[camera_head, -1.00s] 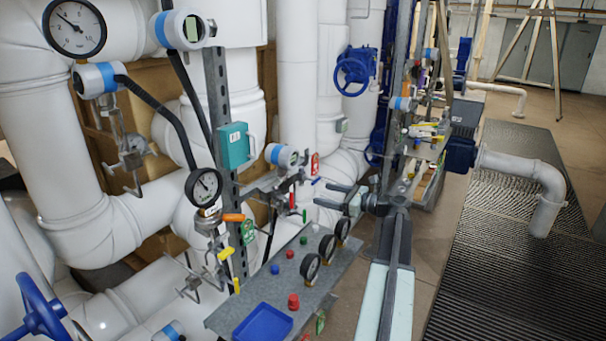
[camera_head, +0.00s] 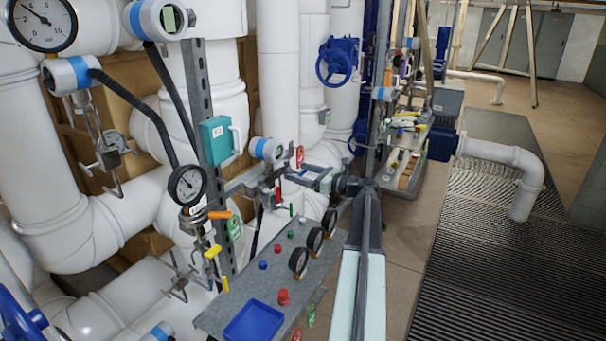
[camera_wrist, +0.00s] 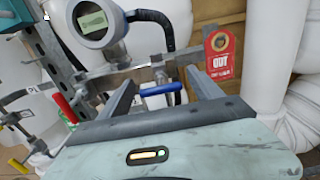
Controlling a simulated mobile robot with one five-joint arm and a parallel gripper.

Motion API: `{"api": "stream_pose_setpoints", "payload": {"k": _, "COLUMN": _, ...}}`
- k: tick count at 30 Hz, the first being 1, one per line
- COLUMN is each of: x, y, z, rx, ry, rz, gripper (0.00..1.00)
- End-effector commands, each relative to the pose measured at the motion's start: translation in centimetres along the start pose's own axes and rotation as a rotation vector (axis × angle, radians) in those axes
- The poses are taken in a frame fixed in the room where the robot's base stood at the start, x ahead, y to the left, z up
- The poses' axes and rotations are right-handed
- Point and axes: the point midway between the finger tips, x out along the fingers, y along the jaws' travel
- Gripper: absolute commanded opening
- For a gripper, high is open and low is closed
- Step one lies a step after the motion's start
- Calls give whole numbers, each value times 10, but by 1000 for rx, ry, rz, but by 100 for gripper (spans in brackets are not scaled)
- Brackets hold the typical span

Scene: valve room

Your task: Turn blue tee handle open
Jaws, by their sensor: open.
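The blue tee handle (camera_wrist: 160,89) is a short blue bar on a metal pipe fitting, lying nearly level in the wrist view. My gripper (camera_wrist: 160,80) is open, with one finger on each side of the handle in that view. I cannot tell whether either finger touches it. In the head view my gripper (camera_head: 303,175) reaches left to the thin pipe beside a red tag. I cannot make out the blue handle there. The red OUT tag (camera_wrist: 222,52) hangs right of the handle in the wrist view.
A round blue-banded meter (camera_wrist: 97,23) sits close to my left finger. A red lever (camera_wrist: 66,108) stands farther left. Below my arm is a grey shelf (camera_head: 243,295) with gauges and a blue tray (camera_head: 253,322). Open floor (camera_head: 410,240) lies to the right.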

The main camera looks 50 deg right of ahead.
Motion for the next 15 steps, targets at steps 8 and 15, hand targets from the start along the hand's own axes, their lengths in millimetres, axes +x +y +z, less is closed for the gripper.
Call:
{"api": "stream_pose_setpoints", "payload": {"k": 8, "x": -1, "y": 0, "z": 0, "rx": 0, "ry": 0, "rz": 0, "gripper": 36}}
{"api": "stream_pose_setpoints", "payload": {"k": 15, "x": -1, "y": 0, "z": 0, "rx": -6, "ry": 0, "rz": -1, "gripper": 12}}
